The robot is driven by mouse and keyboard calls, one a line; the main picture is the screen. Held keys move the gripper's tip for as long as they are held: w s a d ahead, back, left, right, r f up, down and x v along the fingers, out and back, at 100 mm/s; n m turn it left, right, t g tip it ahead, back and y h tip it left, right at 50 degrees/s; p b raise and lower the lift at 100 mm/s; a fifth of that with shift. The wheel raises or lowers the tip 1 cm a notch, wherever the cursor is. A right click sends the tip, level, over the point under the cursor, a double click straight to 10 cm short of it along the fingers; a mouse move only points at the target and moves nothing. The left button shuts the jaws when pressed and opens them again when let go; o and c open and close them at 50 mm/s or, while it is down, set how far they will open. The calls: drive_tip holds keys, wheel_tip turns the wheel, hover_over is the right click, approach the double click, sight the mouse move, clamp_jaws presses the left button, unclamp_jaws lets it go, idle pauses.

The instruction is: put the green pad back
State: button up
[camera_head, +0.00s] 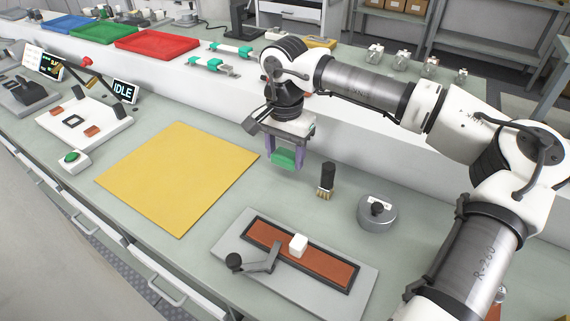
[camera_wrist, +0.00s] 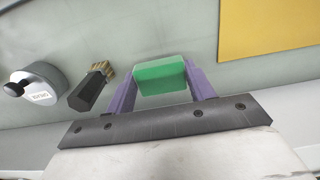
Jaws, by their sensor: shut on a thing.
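My gripper (camera_head: 285,160) has purple fingers and is shut on the green pad (camera_head: 284,157), a small green block. It hangs over the grey bench between the yellow mat and the brush. In the wrist view the green pad (camera_wrist: 160,77) sits between both fingers. I cannot tell from these views how far above the bench it is. No empty place for the pad is clearly marked in view.
A dark-handled brush (camera_head: 326,181) stands just right of my gripper, with a round grey metal pot (camera_head: 377,212) beyond it. A grey fixture (camera_head: 225,246) with a brown strip, white block and lever lies in front. A yellow mat (camera_head: 180,178) lies left. Colored trays, including a red one (camera_head: 157,45), stand behind.

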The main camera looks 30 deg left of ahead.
sight(285, 166)
drive_tip(key=shift+f, duration=2.05)
drive_tip(key=shift+f, duration=0.25)
drive_tip(key=o, duration=0.9)
drive_tip(key=shift+r, duration=0.1)
drive_tip(key=shift+o, duration=0.2)
drive_tip(key=shift+r, duration=0.15)
wheel_tip(285, 166, up, 12)
drive_tip(key=shift+r+b, duration=0.1)
drive_tip(key=shift+b, duration=0.2)
